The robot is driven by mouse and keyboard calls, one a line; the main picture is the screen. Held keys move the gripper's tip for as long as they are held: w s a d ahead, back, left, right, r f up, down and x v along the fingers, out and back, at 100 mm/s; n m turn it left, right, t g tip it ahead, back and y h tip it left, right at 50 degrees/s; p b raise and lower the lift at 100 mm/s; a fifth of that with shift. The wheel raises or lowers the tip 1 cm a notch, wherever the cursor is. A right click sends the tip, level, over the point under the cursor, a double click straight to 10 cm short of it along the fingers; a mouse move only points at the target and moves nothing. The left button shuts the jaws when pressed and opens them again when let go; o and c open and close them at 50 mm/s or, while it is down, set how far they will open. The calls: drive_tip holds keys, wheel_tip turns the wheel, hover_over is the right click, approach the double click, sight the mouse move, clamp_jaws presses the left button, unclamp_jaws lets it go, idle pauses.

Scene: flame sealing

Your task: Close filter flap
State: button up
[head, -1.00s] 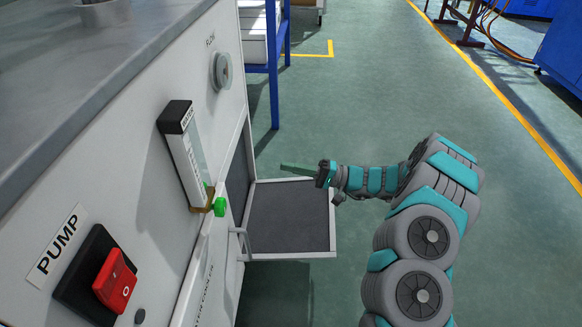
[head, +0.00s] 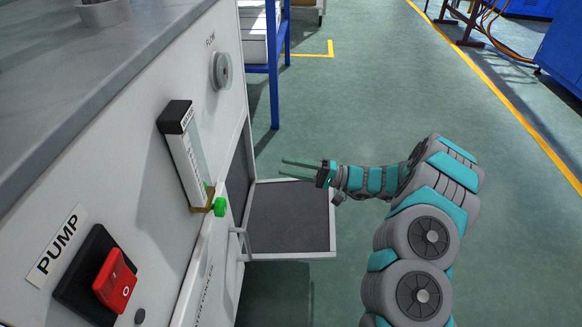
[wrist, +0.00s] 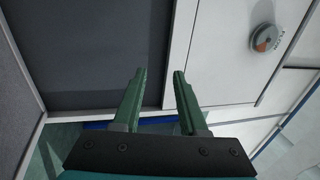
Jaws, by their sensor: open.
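The filter flap (head: 288,218) is a dark panel in a pale frame, swung down and open from the white cabinet (head: 165,238) in the head view. A dark panel (wrist: 95,50) fills the left there; whether the fingers touch anything cannot be told.
A red pump switch (head: 115,280), a gauge with a green knob (head: 220,206) and a round dial (head: 222,71) sit on the cabinet front. The dial also shows in the wrist view (wrist: 264,38). A blue rack (head: 273,70) stands behind.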

drive_tip(key=v, duration=0.7)
drive_tip(key=shift+d, duration=0.4)
drive_tip(key=shift+f, duration=0.1)
